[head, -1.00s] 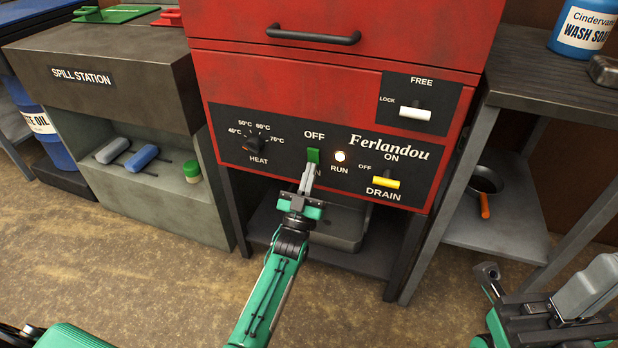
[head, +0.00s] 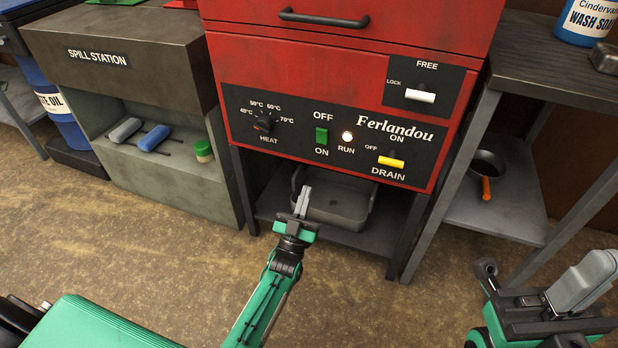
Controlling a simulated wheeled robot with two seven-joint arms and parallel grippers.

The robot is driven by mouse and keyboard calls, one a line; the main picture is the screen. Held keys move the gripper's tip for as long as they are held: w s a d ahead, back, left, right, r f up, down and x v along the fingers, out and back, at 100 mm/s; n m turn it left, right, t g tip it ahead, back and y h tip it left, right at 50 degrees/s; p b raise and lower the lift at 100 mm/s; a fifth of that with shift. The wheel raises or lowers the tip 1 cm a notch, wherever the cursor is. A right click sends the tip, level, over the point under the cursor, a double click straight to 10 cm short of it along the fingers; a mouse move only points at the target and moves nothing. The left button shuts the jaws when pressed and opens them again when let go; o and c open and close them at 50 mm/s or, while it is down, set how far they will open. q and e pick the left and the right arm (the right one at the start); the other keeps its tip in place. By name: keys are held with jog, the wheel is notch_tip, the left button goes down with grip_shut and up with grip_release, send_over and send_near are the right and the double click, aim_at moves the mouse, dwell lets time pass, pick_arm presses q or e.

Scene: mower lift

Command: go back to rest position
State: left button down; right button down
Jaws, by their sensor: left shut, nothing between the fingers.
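My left gripper (head: 304,193) is shut and empty. It points upward in the picture, below the red machine's control panel (head: 285,110) and in front of the grey tray under it. It is apart from the green OFF/ON switch (head: 322,138). The RUN light (head: 347,136) beside that switch glows. My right gripper (head: 578,285) shows at the bottom right, close to the camera, away from the machine. Its grey finger part points up; whether its jaws are parted cannot be made out.
The grey tray (head: 335,203) sits on the shelf under the machine. The spill station (head: 100,55) stands left. A grey workbench (head: 565,75) stands right, with a pan (head: 487,165) on its lower shelf. The brown floor in front is clear around my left arm.

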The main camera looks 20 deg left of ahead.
pick_arm(q)
jog(key=shift+s+f, duration=0.45)
jog(key=shift+f, duration=0.1)
